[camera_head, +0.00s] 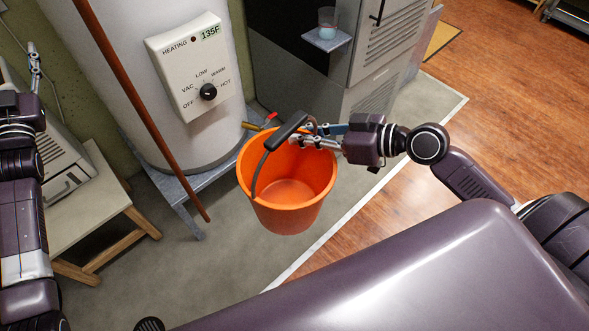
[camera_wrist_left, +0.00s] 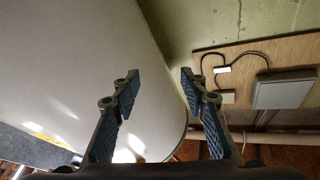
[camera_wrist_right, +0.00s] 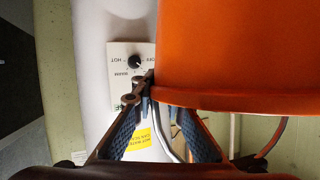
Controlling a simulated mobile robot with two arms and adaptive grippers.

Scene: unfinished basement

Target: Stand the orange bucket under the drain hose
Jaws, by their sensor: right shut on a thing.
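The orange bucket (camera_head: 290,205) is upright and empty in the middle of the head view, in front of the water heater's stand. Its black handle grip (camera_head: 288,131) is raised over the rim. My right gripper (camera_head: 312,137) is shut on the bucket at the right side of its rim, near the handle. The orange wall (camera_wrist_right: 235,50) fills much of the right wrist view. I cannot tell whether its base touches the floor. A brass drain valve (camera_head: 268,121) shows behind the bucket; I cannot make out a hose on it. My left gripper (camera_wrist_left: 158,78) is open and empty.
The white water heater (camera_head: 200,140) stands on a grey stand (camera_head: 186,186). A reddish-brown pipe (camera_head: 140,108) slants down before it. A wooden bench (camera_head: 80,222) is at left. A cup (camera_head: 327,22) sits on a small shelf. Grey floor is clear left of the bucket.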

